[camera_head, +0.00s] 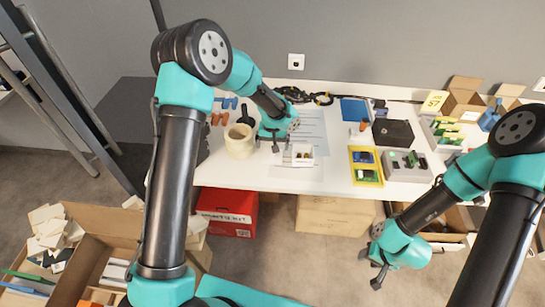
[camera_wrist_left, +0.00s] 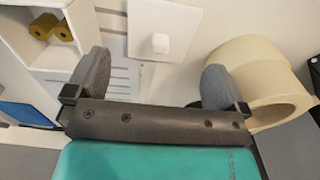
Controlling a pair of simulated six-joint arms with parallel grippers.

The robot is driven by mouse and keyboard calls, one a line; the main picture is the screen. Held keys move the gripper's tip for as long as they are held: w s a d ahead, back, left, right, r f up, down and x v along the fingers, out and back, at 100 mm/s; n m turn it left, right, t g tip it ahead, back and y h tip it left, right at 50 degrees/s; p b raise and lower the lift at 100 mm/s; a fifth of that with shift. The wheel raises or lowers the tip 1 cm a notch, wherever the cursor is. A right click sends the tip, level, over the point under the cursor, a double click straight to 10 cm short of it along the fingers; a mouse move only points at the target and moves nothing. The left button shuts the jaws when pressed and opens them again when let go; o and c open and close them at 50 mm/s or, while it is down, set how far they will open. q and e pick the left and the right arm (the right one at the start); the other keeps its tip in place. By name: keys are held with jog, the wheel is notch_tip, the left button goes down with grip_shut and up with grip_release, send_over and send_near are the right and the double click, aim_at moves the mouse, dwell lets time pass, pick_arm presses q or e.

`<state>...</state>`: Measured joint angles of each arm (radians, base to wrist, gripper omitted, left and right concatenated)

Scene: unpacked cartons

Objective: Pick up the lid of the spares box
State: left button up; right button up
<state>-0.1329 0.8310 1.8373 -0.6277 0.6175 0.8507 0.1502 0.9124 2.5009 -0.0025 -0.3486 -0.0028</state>
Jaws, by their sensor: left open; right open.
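The spares box (camera_head: 300,162) is a small white open box with brass-coloured pieces inside, on the white table. It also shows at the upper left of the left wrist view (camera_wrist_left: 84,50). The lid (camera_wrist_left: 146,18) is a flat white plate with a square white knob (camera_wrist_left: 160,44), lying beside the box. My left gripper (camera_wrist_left: 154,75) is open above the table, with the knob showing between its fingers and nothing held. In the head view my left gripper (camera_head: 274,144) hides most of the lid. My right gripper (camera_head: 371,267) is open and empty, in front of the table edge.
A cream tape roll (camera_head: 239,140) stands close to the left gripper; in the wrist view it (camera_wrist_left: 268,80) is beside one finger. A printed sheet (camera_head: 313,128) lies behind the box. A yellow tray (camera_head: 366,181) and a grey case (camera_head: 403,174) stand to the right.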

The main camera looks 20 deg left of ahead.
aim_at(272, 155)
pick_arm(q)
jog(key=shift+f, duration=0.1)
jog(key=shift+f, duration=2.6)
jog(key=shift+c, duration=0.2)
jog(key=c, duration=0.8)
